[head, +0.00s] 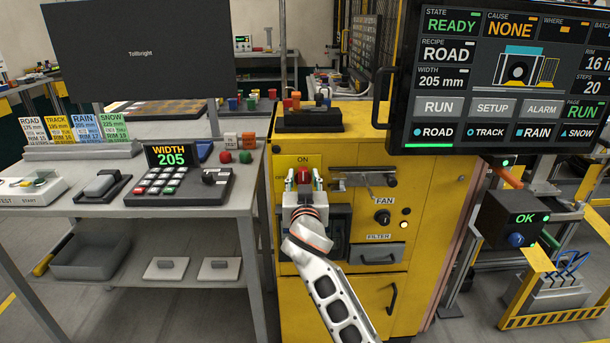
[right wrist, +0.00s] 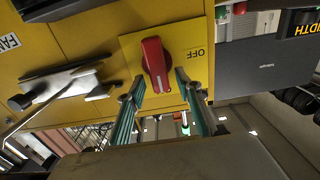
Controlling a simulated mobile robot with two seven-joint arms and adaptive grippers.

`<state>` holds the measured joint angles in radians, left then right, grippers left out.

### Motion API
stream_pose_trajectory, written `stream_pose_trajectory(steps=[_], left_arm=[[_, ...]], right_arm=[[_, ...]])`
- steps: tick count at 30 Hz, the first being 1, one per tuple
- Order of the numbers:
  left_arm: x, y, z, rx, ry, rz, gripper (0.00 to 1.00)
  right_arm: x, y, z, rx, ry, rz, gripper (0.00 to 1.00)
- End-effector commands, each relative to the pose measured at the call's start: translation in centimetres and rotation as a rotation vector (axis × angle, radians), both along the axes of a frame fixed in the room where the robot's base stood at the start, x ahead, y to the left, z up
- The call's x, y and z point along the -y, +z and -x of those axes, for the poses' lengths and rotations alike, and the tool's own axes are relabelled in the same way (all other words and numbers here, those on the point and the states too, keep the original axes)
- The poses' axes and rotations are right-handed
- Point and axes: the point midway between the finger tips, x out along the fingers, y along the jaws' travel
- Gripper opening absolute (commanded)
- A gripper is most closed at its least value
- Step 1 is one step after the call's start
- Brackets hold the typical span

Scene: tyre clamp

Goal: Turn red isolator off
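The red isolator handle (head: 303,174) is on the front of the yellow cabinet (head: 436,206), just below an ON label (head: 303,160). In the right wrist view, which is upside down, the red handle (right wrist: 155,62) stands upright on a yellow plate with an OFF label (right wrist: 197,53) at its right. A pale mark shows on the handle's lower end. My right gripper (head: 303,181) is in front of the handle. In the wrist view its fingers (right wrist: 158,84) are apart on either side of the handle's lower end, with gaps showing. My left gripper is not in view.
A metal lever latch (head: 365,180), a FAN knob (head: 382,217) and a FILTER drawer (head: 376,253) are close by on the cabinet. A large screen (head: 500,75) overhangs at the right. A grey table (head: 130,203) with a keypad (head: 180,186) stands at the left.

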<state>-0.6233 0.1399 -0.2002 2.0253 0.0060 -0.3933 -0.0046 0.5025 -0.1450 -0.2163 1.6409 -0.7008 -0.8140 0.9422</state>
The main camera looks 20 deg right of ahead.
Motion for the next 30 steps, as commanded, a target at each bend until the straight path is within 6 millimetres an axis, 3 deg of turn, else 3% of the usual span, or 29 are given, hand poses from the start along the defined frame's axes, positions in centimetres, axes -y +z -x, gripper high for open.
stream_pose_trajectory(steps=[11, 15, 30], left_arm=[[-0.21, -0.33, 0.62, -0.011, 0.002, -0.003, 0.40], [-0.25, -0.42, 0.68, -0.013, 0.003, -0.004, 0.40], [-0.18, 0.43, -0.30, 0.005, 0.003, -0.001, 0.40]], right_arm=[[-0.09, 0.03, 0.04, 0.000, -0.001, 0.000, 0.35], [-0.09, 0.02, 0.04, 0.000, 0.000, 0.000, 0.01], [-0.28, 0.17, -0.02, -0.021, 0.000, 0.075, 0.00]])
